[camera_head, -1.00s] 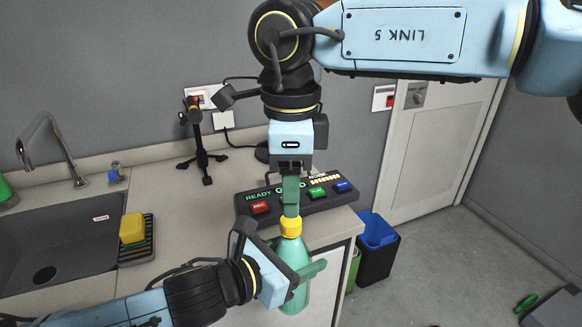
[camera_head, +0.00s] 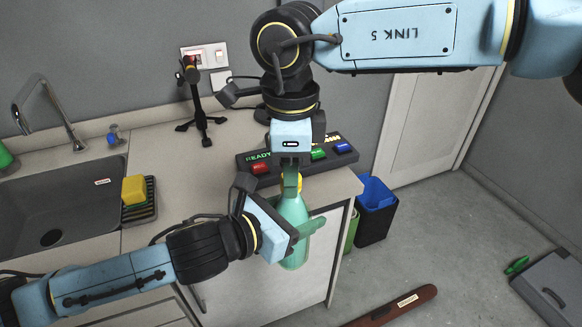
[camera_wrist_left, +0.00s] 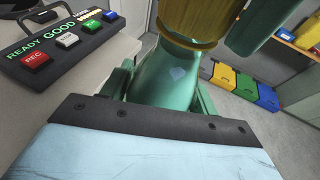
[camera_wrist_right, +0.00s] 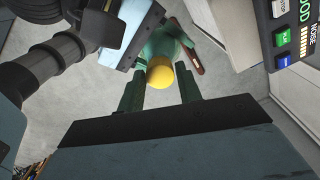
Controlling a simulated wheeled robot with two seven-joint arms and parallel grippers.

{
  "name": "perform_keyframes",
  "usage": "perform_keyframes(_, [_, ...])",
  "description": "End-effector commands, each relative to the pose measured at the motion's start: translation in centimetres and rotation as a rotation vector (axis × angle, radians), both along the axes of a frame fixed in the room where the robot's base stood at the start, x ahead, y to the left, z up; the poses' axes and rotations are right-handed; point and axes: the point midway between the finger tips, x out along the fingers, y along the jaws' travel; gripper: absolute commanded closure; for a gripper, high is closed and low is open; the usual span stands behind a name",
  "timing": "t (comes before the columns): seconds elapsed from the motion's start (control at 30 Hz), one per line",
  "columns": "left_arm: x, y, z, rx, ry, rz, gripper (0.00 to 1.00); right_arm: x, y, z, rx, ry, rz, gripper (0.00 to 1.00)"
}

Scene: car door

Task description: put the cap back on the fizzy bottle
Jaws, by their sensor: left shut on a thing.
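The green fizzy bottle (camera_head: 293,232) stands upright in my left gripper (camera_head: 301,240), beyond the counter's front edge. In the left wrist view, the bottle (camera_wrist_left: 165,75) fills the space between the fingers. The yellow cap (camera_wrist_right: 160,72) is at the top of the bottle's neck; I cannot tell whether it is screwed tight. The cap also shows large at the top of the left wrist view (camera_wrist_left: 190,18). My right gripper (camera_wrist_right: 160,92) points down from above, its fingers apart on either side of the cap with narrow gaps. In the head view, its fingers (camera_head: 291,178) partly hide the cap.
A control panel (camera_head: 325,152) with coloured buttons and a READY label lies on the counter behind the bottle. A black stand (camera_head: 198,110), a sponge (camera_head: 134,189) and the sink (camera_head: 60,205) are further left. Bins (camera_head: 375,210) stand right of the counter. The floor there is mostly clear.

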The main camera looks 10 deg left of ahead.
Motion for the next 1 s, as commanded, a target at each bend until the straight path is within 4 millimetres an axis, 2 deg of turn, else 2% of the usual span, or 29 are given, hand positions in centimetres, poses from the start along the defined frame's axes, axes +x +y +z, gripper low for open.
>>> perform_keyframes(0.03, [0.0, -0.05, 0.22, -0.002, -0.005, -0.002, 1.0, 0.04, 0.0, 0.03, 0.0, -0.001, -0.001, 0.82])
perform_keyframes(0.13, [0.0, -0.05, 0.22, -0.002, -0.005, -0.003, 1.0, 0.05, 0.0, 0.04, 0.0, -0.001, -0.001, 0.94])
perform_keyframes(0.4, [-0.01, -0.07, 0.21, -0.002, -0.005, -0.003, 1.0, 0.07, -0.01, 0.06, 0.0, -0.002, -0.001, 0.94])
perform_keyframes(0.43, [-0.01, -0.07, 0.21, -0.002, -0.005, -0.003, 1.0, 0.07, -0.01, 0.06, 0.0, -0.002, -0.001, 0.64])
perform_keyframes(0.6, [-0.01, -0.07, 0.21, -0.002, -0.005, -0.003, 1.0, 0.06, -0.02, 0.06, 0.0, -0.002, -0.001, 0.42])
perform_keyframes(0.87, [0.0, -0.05, 0.21, -0.003, -0.004, -0.002, 1.0, 0.05, -0.01, 0.09, 0.0, -0.001, -0.001, 0.41])
perform_keyframes(1.0, [0.0, -0.05, 0.21, -0.003, -0.004, -0.001, 1.0, 0.1, 0.02, 1.02, 0.001, -0.003, -0.002, 0.41])
